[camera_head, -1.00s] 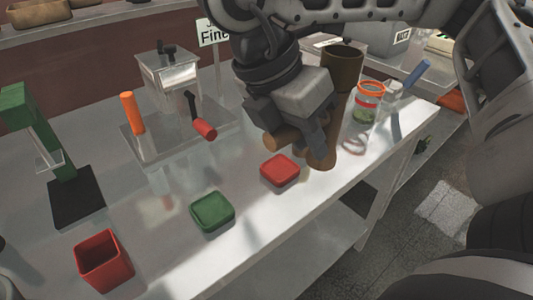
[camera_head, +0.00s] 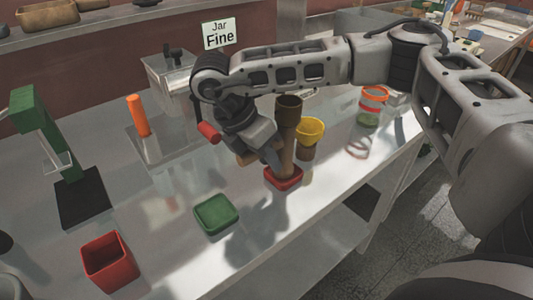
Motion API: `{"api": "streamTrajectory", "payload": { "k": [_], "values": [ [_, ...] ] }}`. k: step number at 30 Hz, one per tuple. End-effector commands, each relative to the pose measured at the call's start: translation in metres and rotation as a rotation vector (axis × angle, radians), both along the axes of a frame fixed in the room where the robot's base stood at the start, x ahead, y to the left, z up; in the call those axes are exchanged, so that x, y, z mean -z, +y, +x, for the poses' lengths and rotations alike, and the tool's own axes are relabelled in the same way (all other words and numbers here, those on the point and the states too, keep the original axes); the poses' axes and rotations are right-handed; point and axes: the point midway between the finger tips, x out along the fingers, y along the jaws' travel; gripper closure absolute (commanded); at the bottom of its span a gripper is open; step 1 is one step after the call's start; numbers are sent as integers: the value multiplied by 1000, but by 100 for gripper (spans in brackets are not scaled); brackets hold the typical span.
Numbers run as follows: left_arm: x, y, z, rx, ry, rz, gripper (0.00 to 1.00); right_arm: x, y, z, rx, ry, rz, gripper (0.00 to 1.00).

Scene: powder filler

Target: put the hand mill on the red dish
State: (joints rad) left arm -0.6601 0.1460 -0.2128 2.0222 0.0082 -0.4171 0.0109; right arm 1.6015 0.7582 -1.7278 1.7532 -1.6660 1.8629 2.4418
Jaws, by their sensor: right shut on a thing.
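The hand mill (camera_head: 287,128) is a tall brown cylinder with a dark, wider cup at its top. It stands nearly upright, with its lower end at the red dish (camera_head: 283,183). I cannot tell whether it rests on the dish or hangs just above it. My right gripper (camera_head: 272,155) is shut on the mill's body from the left. A short brown piece shows beside the fingers. The dish is a small, low square near the table's front edge, its middle covered by the mill. My left gripper is not in view.
A green dish (camera_head: 214,214) lies to the left, and a red open box (camera_head: 110,261) stands further left. A yellow-topped jar (camera_head: 309,132) stands close behind the mill. An orange-lidded jar (camera_head: 371,105) is to the right. A steel machine (camera_head: 168,78) with a red-knobbed crank stands behind.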

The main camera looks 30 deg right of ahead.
Motion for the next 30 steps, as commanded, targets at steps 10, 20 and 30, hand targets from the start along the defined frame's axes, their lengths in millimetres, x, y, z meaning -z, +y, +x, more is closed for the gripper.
{"api": "streamTrajectory", "payload": {
  "k": [10,20,30],
  "values": [
    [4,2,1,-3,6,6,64,5,0,0,1,-1,1,57],
    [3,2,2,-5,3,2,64,3,1,0,0,-2,1,55],
    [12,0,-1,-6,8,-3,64,-47,24,10,0,-7,3,55]
  ]
}}
